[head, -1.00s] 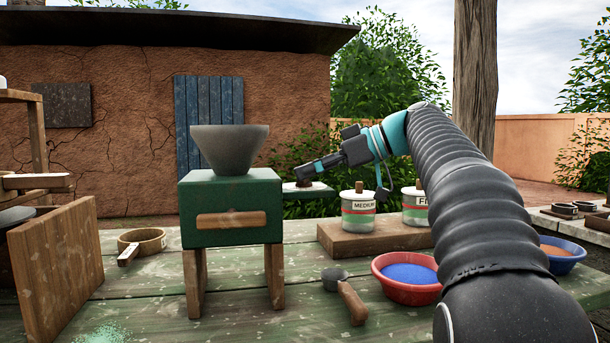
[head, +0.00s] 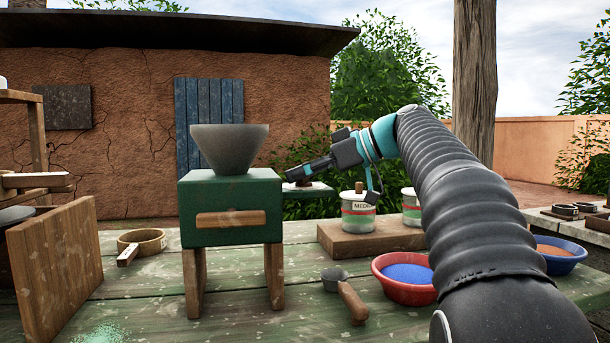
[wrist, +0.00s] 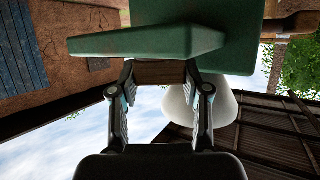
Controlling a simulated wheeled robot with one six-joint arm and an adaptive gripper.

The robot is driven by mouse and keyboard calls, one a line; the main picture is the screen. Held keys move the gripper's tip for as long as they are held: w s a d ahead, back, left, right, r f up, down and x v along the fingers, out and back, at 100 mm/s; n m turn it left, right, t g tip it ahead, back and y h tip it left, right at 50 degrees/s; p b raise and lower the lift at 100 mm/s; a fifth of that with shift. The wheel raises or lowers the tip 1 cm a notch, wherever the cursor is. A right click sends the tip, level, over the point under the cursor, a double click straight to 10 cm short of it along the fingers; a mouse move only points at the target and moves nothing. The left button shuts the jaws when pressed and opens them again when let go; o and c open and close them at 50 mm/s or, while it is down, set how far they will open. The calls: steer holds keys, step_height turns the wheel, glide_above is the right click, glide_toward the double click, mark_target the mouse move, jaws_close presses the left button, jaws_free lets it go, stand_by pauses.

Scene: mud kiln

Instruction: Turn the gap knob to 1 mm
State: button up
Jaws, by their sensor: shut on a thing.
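The green mill (head: 232,190) with its grey hopper (head: 229,146) stands on wooden legs on the table. A small shelf (head: 318,193) with a pale top juts from its right side. My gripper (head: 299,176) reaches down from the right to the dark gap knob (head: 304,184) above that shelf. In the wrist view, the two fingers of my gripper (wrist: 160,74) are shut on the brown knob (wrist: 160,71), one at each side, close against the green shelf (wrist: 150,42). No scale marks or 1 mm reading can be made out.
Right of the mill, a jar marked MEDIUM (head: 358,215) and a second jar (head: 411,206) stand on a wooden block (head: 370,238). A red bowl of blue powder (head: 408,291) and a scoop (head: 350,300) lie in front.

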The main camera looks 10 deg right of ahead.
steer(key=shift+a+f+m+t+h+b, duration=0.1)
steer(key=shift+f+m+t+h+b, duration=0.15)
steer(key=shift+m+t+h+b, duration=0.45)
steer(key=shift+r+m+t+h+b, duration=0.3)
steer(key=shift+m+t+b, duration=0.2)
steer(key=shift+m, duration=0.2)
steer(key=o, duration=1.2)
steer(key=shift+c, duration=0.2)
steer(key=v, duration=1.2)
steer(key=shift+f, duration=0.15)
